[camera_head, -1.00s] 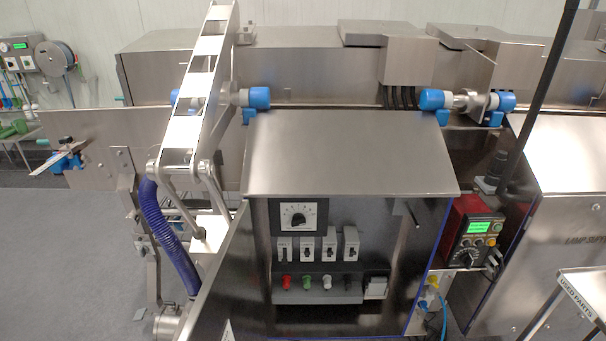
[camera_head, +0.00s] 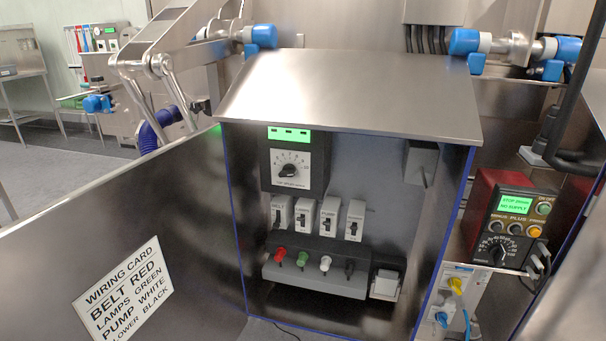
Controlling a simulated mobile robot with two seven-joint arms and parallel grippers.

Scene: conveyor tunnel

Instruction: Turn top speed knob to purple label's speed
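The top speed knob (camera_head: 289,170) is a black dial with a pointer on a white numbered scale. It sits in a dark panel high inside the open control cabinet (camera_head: 350,90). Its pointer direction is too small to read surely. A green display (camera_head: 289,135) is lit above it. I see no purple label in this view. Neither of my grippers is in view.
The cabinet door (camera_head: 110,220) stands open at left with a wiring card (camera_head: 123,295). Below the knob are several labelled switches (camera_head: 304,216) and coloured plugs (camera_head: 303,259). A red control box (camera_head: 505,220) reading "STOP DRIVE NO SUPPLY" and a black pole (camera_head: 575,100) stand at right.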

